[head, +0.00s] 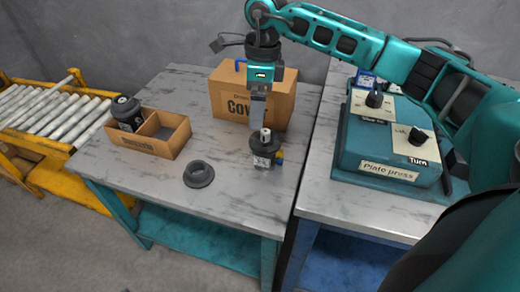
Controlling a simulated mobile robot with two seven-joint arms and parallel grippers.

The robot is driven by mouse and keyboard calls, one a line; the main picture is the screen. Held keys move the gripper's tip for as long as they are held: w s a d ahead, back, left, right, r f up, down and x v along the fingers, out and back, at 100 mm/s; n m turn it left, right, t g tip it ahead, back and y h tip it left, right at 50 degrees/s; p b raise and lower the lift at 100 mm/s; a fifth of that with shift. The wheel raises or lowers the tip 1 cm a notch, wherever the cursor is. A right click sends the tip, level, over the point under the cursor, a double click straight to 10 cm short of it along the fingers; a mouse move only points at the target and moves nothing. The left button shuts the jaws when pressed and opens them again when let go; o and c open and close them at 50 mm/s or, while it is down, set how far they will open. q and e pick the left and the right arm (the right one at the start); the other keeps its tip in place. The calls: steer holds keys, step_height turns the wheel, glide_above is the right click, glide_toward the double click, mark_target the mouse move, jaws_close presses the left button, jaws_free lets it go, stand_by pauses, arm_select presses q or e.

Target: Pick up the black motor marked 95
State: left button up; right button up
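A black motor (263,153) with a pale shaft on top and a small white label stands upright on the left table. The number on its label is too small to read. Another black motor (127,113) stands in the left compartment of a cardboard tray, and no number is legible on it. My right gripper (258,117), on the arm coming in from the right, points down directly above the motor on the table, with its fingertips close to the shaft. I see its fingers edge-on, so their gap is hidden. My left gripper is out of view.
The cardboard tray (160,148) has an empty right compartment. A black flanged ring (198,174) lies at the table's front. A cardboard box (281,104) stands behind the gripper. A teal plate press (385,150) stands on the right table. A yellow roller conveyor (50,112) is at left.

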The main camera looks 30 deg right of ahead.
mark_target(266, 131)
steer(key=shift+h, duration=0.6)
steer(key=d+f, duration=0.1)
steer(key=f, duration=0.3)
steer(key=d+f+b, duration=0.1)
steer(key=f, duration=0.6)
steer(key=shift+w+d+f+b, duration=0.25)
steer(key=shift+d+f+b, duration=0.1)
steer(key=shift+d+b, duration=0.05)
steer(key=c, duration=1.7)
steer(key=shift+w+r, duration=0.1)
steer(key=shift+r, duration=0.05)
steer(key=shift+c, duration=0.4)
steer(key=shift+r, duration=0.1)
